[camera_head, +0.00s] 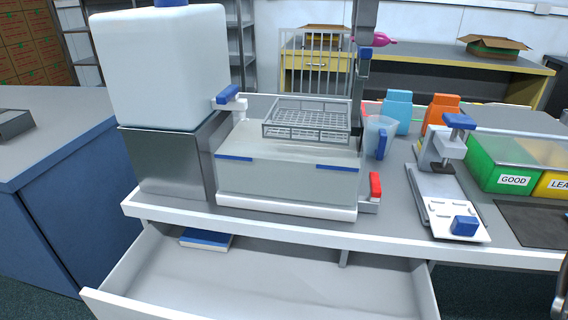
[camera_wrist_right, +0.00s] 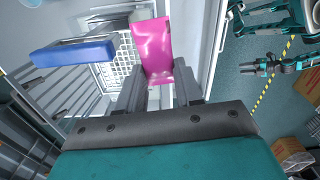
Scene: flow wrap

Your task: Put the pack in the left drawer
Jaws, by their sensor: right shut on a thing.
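The pink pack (camera_wrist_right: 155,48) is between the two dark fingers of my right gripper (camera_wrist_right: 158,82), which is shut on it in the right wrist view. My right gripper is hard to pick out there. The left drawer (camera_head: 290,285) stands open below the bench. A blue and white flat item (camera_head: 205,239) lies in its back left corner.
The bench holds a grey machine (camera_head: 285,183) with a wire basket (camera_head: 310,118) on top, and a large white tank (camera_head: 160,70) at left. A clamp device (camera_head: 445,190), a jug (camera_head: 376,138) and green and yellow bins stand to the right. The drawer's middle is clear.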

